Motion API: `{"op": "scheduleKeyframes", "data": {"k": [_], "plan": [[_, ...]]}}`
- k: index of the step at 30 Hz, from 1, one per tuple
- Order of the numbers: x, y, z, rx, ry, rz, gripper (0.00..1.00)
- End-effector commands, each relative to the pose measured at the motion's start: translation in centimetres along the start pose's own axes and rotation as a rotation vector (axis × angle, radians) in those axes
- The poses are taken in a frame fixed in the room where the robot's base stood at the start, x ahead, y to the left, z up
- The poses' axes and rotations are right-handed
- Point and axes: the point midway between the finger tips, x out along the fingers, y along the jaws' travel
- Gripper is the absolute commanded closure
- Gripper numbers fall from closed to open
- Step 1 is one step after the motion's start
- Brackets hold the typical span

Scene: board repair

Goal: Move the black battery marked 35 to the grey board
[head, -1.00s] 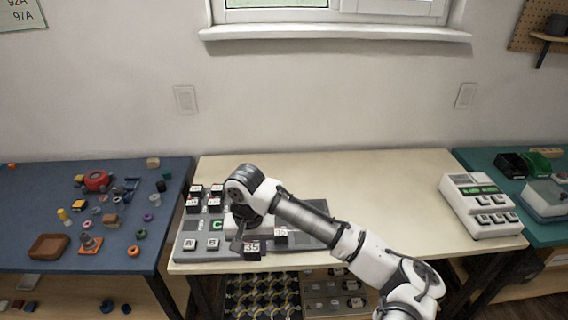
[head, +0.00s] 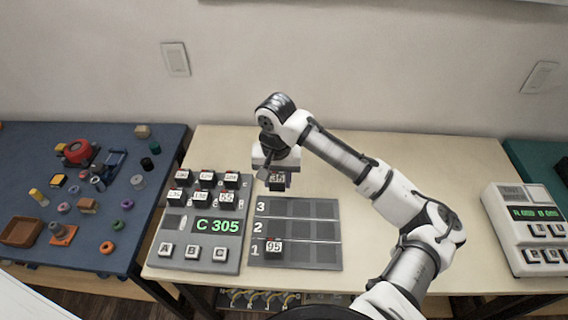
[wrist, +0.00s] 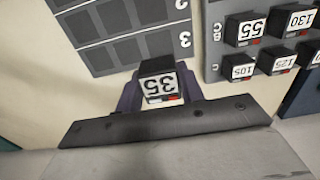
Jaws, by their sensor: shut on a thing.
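The black battery marked 35 (wrist: 159,82) is held between the fingers of my gripper (wrist: 158,92), its white label facing the wrist camera. In the head view the battery (head: 277,181) hangs below my gripper (head: 277,172), just beyond the far edge of the grey board. The grey board (head: 322,264) has rows marked 1, 2 and 3; its row 3 end also shows close to the battery in the wrist view (wrist: 98,68). A battery marked 95 (head: 273,250) sits in row 1 at the left. The rest of the board looks empty.
A grey panel (head: 231,258) left of the board carries several black batteries, a green display reading C 305 and buttons A, B, C. A white device (head: 513,220) stands at the right. The tabletop between is clear.

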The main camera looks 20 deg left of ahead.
Motion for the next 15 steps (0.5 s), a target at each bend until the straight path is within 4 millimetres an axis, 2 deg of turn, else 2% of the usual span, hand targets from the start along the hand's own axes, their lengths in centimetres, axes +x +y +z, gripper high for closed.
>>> {"op": "scheduleKeyframes", "data": {"k": [8,15], "plan": [[1.2,0.0,0.0,0.000,0.001,0.001,0.87],[3.8,0.0,0.0,0.000,0.001,0.001,0.87]]}}
